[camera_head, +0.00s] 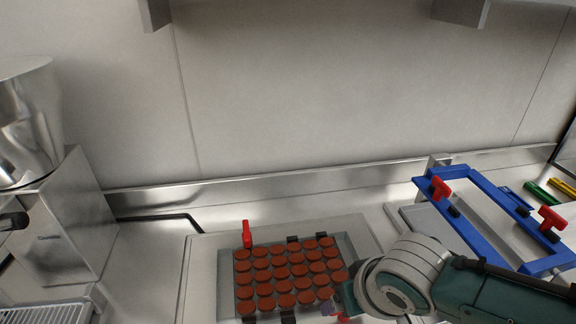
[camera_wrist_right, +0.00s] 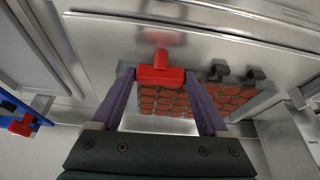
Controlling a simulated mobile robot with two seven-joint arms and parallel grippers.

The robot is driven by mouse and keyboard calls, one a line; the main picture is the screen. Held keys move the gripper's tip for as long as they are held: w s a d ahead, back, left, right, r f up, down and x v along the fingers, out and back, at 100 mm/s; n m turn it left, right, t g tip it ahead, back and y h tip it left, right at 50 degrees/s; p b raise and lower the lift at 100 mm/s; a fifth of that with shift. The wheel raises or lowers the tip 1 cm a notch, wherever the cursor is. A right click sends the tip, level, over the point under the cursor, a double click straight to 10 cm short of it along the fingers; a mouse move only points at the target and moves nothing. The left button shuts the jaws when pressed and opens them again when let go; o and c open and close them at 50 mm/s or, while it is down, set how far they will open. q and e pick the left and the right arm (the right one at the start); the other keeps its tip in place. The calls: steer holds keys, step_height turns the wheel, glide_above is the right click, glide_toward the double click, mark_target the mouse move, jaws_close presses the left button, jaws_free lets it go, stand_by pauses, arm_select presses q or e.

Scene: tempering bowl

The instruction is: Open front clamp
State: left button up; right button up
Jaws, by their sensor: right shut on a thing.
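The front clamp has a red T-shaped handle (camera_wrist_right: 160,72), which sits between the two purple fingers of my right gripper (camera_wrist_right: 160,78) in the right wrist view. The fingers are closed on its two sides. In the head view my right gripper (camera_head: 337,308) is at the front right corner of the tray (camera_head: 226,290), and only a bit of red shows there. The rest is hidden by my wrist. A second red clamp handle (camera_head: 246,235) stands upright at the tray's back edge. The tray holds several rows of brown discs (camera_head: 281,272). My left gripper is not in view.
Black clips (camera_wrist_right: 218,70) sit along the tray's edge. A blue frame (camera_head: 475,229) with red clamp handles (camera_head: 439,188) lies at the right. A steel machine (camera_head: 65,220) stands at the left. The counter (camera_head: 150,270) between machine and tray is mostly clear.

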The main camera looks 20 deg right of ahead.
steer(key=shift+a+m+h, duration=0.1)
steer(key=shift+m+h, duration=0.2)
steer(key=shift+m, duration=0.5)
steer(key=o, duration=1.2)
steer(key=shift+o, duration=0.2)
steer(key=p+v, duration=0.3)
steer(key=v, duration=0.7)
steer(key=shift+w, duration=0.1)
